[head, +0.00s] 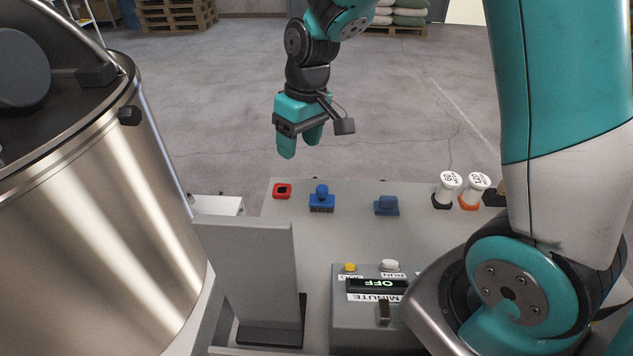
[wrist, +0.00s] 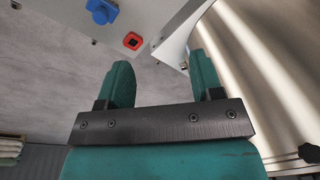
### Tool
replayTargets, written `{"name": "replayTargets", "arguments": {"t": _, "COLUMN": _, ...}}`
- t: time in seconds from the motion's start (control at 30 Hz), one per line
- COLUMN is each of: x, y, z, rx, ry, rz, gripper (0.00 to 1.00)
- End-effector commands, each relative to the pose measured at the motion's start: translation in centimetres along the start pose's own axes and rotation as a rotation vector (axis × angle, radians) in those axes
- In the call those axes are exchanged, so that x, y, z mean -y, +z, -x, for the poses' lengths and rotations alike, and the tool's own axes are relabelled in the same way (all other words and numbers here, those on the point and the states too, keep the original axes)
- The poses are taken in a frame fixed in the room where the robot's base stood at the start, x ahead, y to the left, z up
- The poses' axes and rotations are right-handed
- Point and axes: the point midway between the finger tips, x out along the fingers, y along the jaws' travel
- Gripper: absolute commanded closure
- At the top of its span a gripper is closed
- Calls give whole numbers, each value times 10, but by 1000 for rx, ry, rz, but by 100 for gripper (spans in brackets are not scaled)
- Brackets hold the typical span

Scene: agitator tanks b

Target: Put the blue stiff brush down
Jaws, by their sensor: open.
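Two blue brush-like tools stand on the grey table (head: 340,235). One blue tool (head: 322,200) has a round knob over a ribbed base; it appears to be the one partly seen at the top of the wrist view (wrist: 101,11). The other blue tool (head: 386,205), to its right, has a darker block shape. I cannot tell for sure which is the stiff brush. My gripper (head: 300,142) is open and empty, above and beyond the table's far edge. Its two teal fingers also show apart in the wrist view (wrist: 160,68), with nothing between them.
A red square piece (head: 282,190) sits at the table's far left corner. Two white-topped containers (head: 459,188) stand at the right. A control box (head: 370,310) reading OFF and an upright grey panel (head: 250,275) are nearer. A steel tank (head: 100,230) fills the left.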

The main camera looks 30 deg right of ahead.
Motion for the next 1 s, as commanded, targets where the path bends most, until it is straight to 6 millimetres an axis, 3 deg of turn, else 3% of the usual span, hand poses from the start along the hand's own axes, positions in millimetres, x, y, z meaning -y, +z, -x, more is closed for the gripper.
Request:
{"name": "replayTargets", "arguments": {"t": 0.03, "x": 28, "y": 14, "z": 20, "rx": -19, "ry": -25, "rz": 39, "gripper": 40}}
{"name": "replayTargets", "arguments": {"t": 0.2, "x": 106, "y": 77, "z": 65, "rx": -50, "ry": -120, "rz": 155, "gripper": 40}}
{"name": "replayTargets", "arguments": {"t": 0.4, "x": 158, "y": 144, "z": 88, "rx": -62, "ry": -197, "rz": 259, "gripper": 40}}
{"name": "replayTargets", "arguments": {"t": 0.6, "x": 171, "y": 170, "z": 92, "rx": -60, "ry": -223, "rz": 296, "gripper": 40}}
{"name": "replayTargets", "arguments": {"t": 0.9, "x": 171, "y": 170, "z": 92, "rx": -60, "ry": -223, "rz": 295, "gripper": 40}}
{"name": "replayTargets", "arguments": {"t": 0.93, "x": 171, "y": 170, "z": 92, "rx": -60, "ry": -223, "rz": 295, "gripper": 42}}
{"name": "replayTargets", "arguments": {"t": 1.0, "x": 171, "y": 170, "z": 92, "rx": -61, "ry": -223, "rz": 295, "gripper": 57}}
